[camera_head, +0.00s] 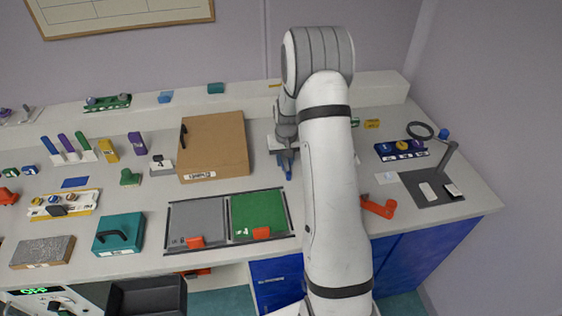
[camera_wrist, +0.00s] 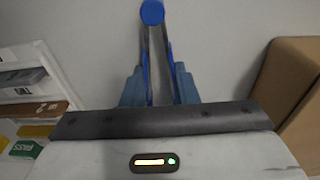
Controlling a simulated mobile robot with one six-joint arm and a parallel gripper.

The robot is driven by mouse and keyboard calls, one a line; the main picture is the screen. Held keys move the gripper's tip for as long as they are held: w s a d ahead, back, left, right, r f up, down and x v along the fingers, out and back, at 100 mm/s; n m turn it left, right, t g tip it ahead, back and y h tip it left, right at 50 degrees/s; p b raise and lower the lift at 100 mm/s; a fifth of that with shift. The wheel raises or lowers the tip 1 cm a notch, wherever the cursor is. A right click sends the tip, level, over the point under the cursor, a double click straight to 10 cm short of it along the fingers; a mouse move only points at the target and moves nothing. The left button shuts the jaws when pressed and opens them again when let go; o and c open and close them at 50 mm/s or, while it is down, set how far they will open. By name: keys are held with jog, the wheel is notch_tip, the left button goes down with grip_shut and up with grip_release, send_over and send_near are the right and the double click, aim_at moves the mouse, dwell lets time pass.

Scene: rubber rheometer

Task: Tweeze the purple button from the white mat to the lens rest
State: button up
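My gripper (camera_head: 286,170) is over the back middle of the bench, left of my upright arm links. In the wrist view its blue-grey fingers (camera_wrist: 158,88) stand on both sides of a slim grey tool with blue edges and a round blue end (camera_wrist: 152,12), seemingly tweezers. The fingers appear closed on it. A small white mat (camera_head: 386,178) lies at the right of the bench. Beside it a dark grey pad (camera_head: 417,198) bears a white square (camera_head: 428,192) and a post with a ring lens (camera_head: 420,130). I cannot make out the purple button or name the lens rest surely.
A cardboard box (camera_head: 213,147) stands just left of my gripper and shows at the right in the wrist view (camera_wrist: 301,95). A dark blue rack (camera_head: 402,150) and an orange tool (camera_head: 378,208) flank the white mat. A grey-and-green tray (camera_head: 228,190) lies in front.

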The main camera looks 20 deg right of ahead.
notch_tip(320, 180, up, 12)
jog(key=p, duration=0.6)
jog(key=shift+f, duration=0.15)
